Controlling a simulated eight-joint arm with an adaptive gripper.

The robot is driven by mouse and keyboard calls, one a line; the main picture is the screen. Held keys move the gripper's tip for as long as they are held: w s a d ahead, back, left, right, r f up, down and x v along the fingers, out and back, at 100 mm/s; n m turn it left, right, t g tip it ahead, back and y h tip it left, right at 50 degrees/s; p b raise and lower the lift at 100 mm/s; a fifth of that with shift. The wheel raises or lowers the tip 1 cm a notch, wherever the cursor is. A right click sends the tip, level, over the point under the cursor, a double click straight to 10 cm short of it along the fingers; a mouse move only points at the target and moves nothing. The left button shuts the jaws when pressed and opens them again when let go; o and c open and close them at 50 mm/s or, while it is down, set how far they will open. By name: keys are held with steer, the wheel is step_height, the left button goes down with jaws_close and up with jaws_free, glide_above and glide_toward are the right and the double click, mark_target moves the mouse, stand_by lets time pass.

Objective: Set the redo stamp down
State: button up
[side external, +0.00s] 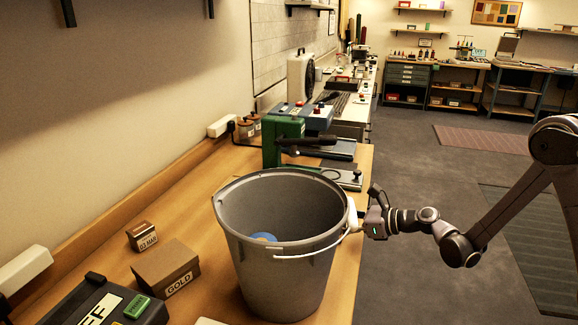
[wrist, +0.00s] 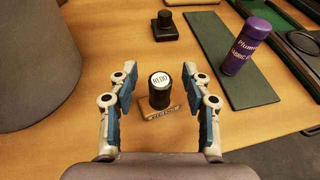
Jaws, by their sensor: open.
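The redo stamp (wrist: 161,83) has a black handle with a white REDO label on top and a wooden base. In the wrist view it stands upright on the wooden table (wrist: 75,145), between the two blue-padded fingers of my gripper (wrist: 159,92). The fingers are open, with a visible gap on each side of the stamp. In the side view my gripper (side external: 376,218) is at the right of the grey bucket, near the table's edge. The stamp is hidden there, behind the bucket.
The large grey bucket (side external: 283,262) also fills the wrist view's upper left (wrist: 45,45). A purple bottle (wrist: 246,45) stands on a green mat (wrist: 222,75) at right. A black square-based object (wrist: 166,25) sits beyond the stamp. A GOLD box (side external: 165,268) is left of the bucket.

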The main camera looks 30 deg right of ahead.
jaws_close()
steer(key=shift+r, duration=0.15)
